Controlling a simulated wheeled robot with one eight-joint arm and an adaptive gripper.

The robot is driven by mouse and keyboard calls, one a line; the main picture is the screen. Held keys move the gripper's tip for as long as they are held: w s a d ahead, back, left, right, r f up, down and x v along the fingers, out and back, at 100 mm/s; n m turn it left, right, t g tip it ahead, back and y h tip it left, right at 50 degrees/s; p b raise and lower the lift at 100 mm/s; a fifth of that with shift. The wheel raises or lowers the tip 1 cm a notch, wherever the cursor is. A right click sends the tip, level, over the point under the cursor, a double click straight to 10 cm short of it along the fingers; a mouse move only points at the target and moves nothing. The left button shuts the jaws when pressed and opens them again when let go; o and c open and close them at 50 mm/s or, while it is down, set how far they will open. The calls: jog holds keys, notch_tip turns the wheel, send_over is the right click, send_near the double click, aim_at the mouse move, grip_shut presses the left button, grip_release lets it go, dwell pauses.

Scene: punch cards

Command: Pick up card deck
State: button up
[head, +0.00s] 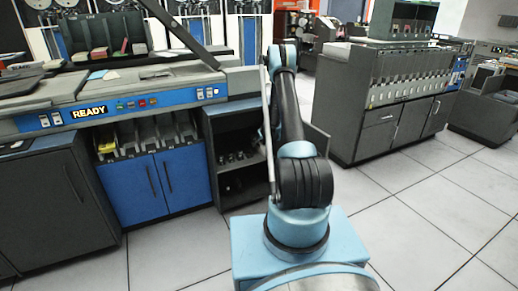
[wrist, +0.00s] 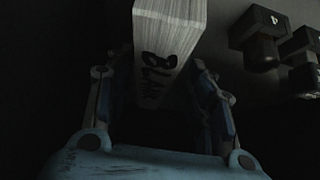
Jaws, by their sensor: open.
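The card deck (wrist: 168,40) is a pale block of stacked cards with dark handwriting on its edge, in the upper middle of the wrist view. My gripper (wrist: 165,85) is open, with one finger on each side of the deck's lower end. I cannot tell whether either finger touches it. In the head view, my arm reaches toward the dark open shelf cabinet beside the blue doors. My gripper and the deck cannot be made out there.
Dark blocky objects (wrist: 265,35) stand to the right of the deck in the wrist view, one marked with a figure. The open shelf cabinet (head: 235,122) has small dark items inside. A console (head: 110,105) reading READY is at left; a grey cabinet (head: 385,100) stands right.

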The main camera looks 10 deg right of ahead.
jog(key=shift+d+x, duration=0.1)
jog(key=shift+x, duration=1)
jog(key=shift+d+x, duration=0.15)
jog(key=shift+x, duration=1)
jog(key=shift+w, duration=0.1)
grip_shut()
